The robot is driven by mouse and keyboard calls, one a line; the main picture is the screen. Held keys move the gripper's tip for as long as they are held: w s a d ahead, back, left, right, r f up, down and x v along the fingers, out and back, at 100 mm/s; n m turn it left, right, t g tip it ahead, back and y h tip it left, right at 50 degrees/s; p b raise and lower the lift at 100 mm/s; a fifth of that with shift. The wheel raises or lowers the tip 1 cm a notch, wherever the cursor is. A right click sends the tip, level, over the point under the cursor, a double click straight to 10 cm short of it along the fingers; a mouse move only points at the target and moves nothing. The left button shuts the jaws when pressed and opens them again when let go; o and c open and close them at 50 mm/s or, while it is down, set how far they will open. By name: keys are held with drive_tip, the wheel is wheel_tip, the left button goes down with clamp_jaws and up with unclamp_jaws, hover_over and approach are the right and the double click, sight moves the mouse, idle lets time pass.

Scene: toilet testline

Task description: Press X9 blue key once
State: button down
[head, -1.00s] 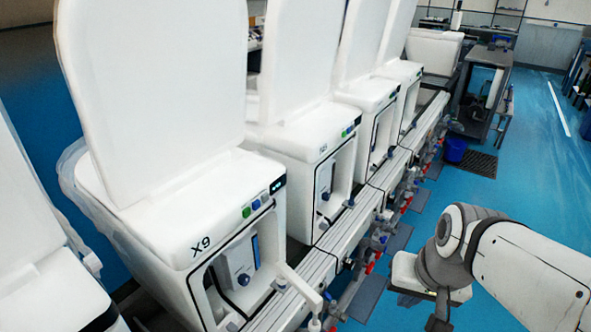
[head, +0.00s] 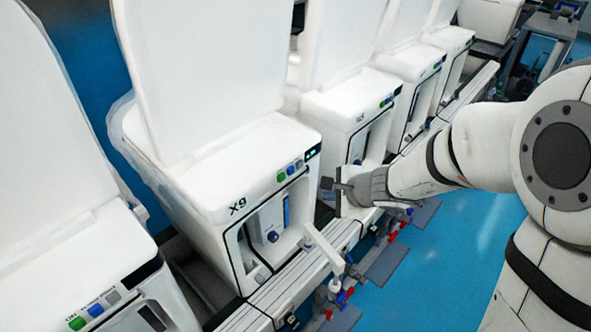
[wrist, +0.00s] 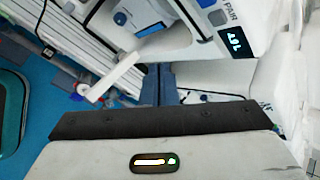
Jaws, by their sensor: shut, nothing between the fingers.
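The X9 unit (head: 238,208) stands in the middle of the head view, a white toilet with its lid raised. Its front edge carries a green key (head: 281,177), the blue key (head: 290,170), a grey key (head: 299,163) and a dark display (head: 313,153). The wrist view shows the blue key (wrist: 207,3) at the top edge, with the grey key (wrist: 218,18) and lit display (wrist: 222,44) below it. My gripper (head: 327,183) is shut and empty, right of and lower than the keys in the head view, apart from them. Its fingers (wrist: 158,85) show mid-frame in the wrist view.
A white rail (head: 300,270) runs along the fronts. Blue floor (head: 465,250) lies open at right.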

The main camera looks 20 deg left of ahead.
sight(291, 171)
drive_tip(key=w+a+p, duration=0.1)
drive_tip(key=w+a, duration=0.2)
drive_tip(key=a, duration=0.5)
drive_tip(key=shift+w+p, duration=0.15)
drive_tip(key=shift+p, duration=0.25)
drive_tip(key=shift+w+a, duration=0.1)
drive_tip(key=shift+a, duration=0.05)
idle(1.9)
drive_tip(key=shift+w+a, duration=0.25)
drive_tip(key=shift+a, duration=0.05)
